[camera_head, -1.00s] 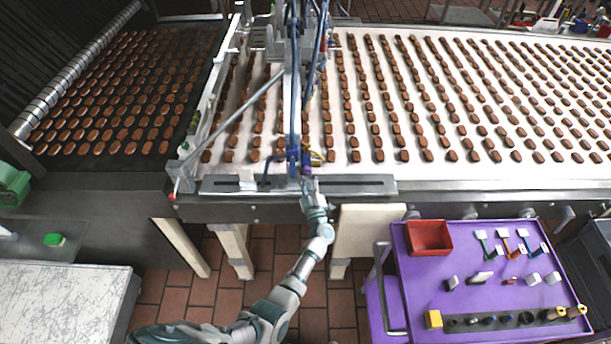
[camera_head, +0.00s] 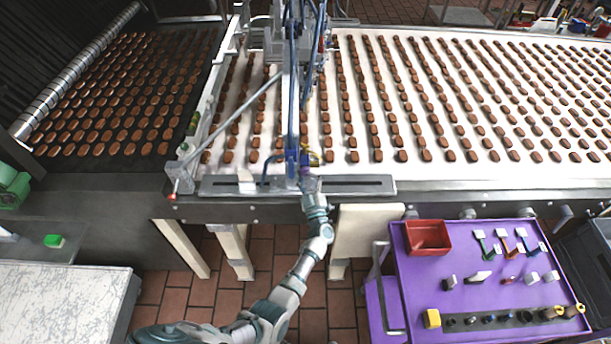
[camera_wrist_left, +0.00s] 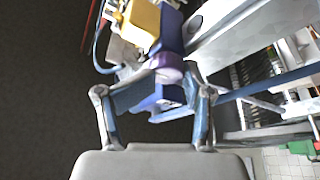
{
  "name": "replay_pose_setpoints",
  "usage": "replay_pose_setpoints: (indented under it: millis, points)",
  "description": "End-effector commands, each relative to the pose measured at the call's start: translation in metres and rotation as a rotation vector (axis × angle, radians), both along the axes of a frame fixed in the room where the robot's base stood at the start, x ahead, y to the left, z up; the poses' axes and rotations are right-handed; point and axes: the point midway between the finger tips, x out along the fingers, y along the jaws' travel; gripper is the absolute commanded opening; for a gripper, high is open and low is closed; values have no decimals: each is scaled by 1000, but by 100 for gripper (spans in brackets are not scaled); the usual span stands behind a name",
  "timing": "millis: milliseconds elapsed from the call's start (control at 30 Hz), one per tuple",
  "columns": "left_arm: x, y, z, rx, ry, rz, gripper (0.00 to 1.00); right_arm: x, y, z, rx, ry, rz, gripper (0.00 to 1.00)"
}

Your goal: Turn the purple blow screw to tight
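The purple blow screw (camera_wrist_left: 168,66) shows in the left wrist view as a small round knob below a yellow block (camera_wrist_left: 140,22) and a dark blue part. My left gripper (camera_wrist_left: 168,78) reaches up to it, one finger on each side. The fingertips come together at the knob and look shut on it. A blue block (camera_wrist_left: 162,98) shows between the fingers. In the head view my left gripper (camera_head: 309,178) is at the front of the machine, below a blue and yellow fitting (camera_head: 308,157); the screw is mostly hidden there. My right gripper is not in view.
A conveyor (camera_head: 440,177) with rows of brown biscuits lies behind the gripper. A metal rail (camera_head: 365,185) and blue hoses (camera_head: 291,80) are close to it. A purple cart (camera_head: 420,285) with a red bin (camera_head: 428,237) and small parts stands at the right.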

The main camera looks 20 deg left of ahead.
Motion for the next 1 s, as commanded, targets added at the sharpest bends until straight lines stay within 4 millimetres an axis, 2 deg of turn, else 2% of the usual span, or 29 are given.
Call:
replay_pose_setpoints:
  millis: [233,700,800,1000]
  points:
    - [-6,-2,-7,-3,7,-1,47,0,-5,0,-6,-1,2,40]
    - [-83,-47,-37,-2,6,0,47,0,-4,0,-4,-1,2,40]
    - [-92,-52,-40,-1,4,-1,47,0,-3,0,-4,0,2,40]
    - [-98,-56,-42,0,3,-1,47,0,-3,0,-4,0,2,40]
